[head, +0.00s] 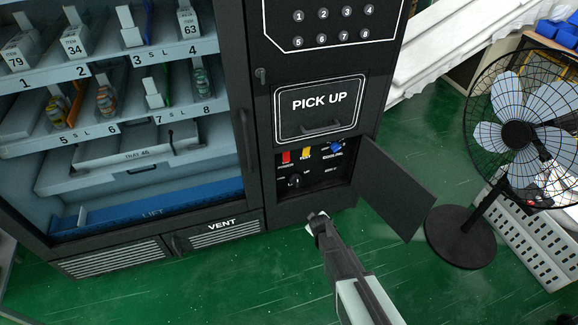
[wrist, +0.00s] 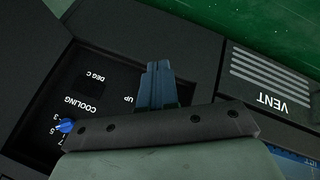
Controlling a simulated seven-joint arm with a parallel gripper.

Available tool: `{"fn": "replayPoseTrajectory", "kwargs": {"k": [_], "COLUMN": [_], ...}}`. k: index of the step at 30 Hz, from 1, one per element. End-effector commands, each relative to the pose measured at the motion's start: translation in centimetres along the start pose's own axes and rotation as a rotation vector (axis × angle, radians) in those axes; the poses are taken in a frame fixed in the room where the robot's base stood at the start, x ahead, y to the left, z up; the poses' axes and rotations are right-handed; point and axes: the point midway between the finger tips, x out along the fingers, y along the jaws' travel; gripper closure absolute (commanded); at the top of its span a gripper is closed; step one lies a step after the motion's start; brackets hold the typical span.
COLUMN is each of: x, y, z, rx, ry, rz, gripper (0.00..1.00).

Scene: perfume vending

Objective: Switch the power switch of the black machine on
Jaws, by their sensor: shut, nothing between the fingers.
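The black machine (head: 252,100) is a vending machine with a small open control compartment low on its right side. Inside, in the head view, are a red switch (head: 286,157), a yellow switch (head: 306,153), a blue knob (head: 336,147) and a dark round knob (head: 294,181). Their small labels are hard to read, so which is the power switch, and its position, I cannot tell. My gripper (head: 318,218) is shut and empty, in front of and below the compartment. In the wrist view my gripper (wrist: 157,68) hides part of the panel; the blue knob (wrist: 66,126) shows near "COOLING".
The compartment's black door (head: 395,190) hangs open to the right. The "PICK UP" flap (head: 320,108) is above, and a vent (head: 222,232) is at lower left. A standing fan (head: 517,135) is at right. Green floor (head: 250,280) is clear in front.

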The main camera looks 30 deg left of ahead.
Motion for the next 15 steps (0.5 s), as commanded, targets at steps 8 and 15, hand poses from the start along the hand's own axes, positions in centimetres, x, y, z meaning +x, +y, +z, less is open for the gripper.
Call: {"fn": "replayPoseTrajectory", "kwargs": {"k": [8, 15], "x": [0.9, -1.6], "y": [3.1, 4.6], "z": [-7.2, -12.3], "rx": [-0.32, -0.606], "ry": [0.296, 0.516], "rz": [0.19, 0.403], "gripper": [1.0, 1.0]}}
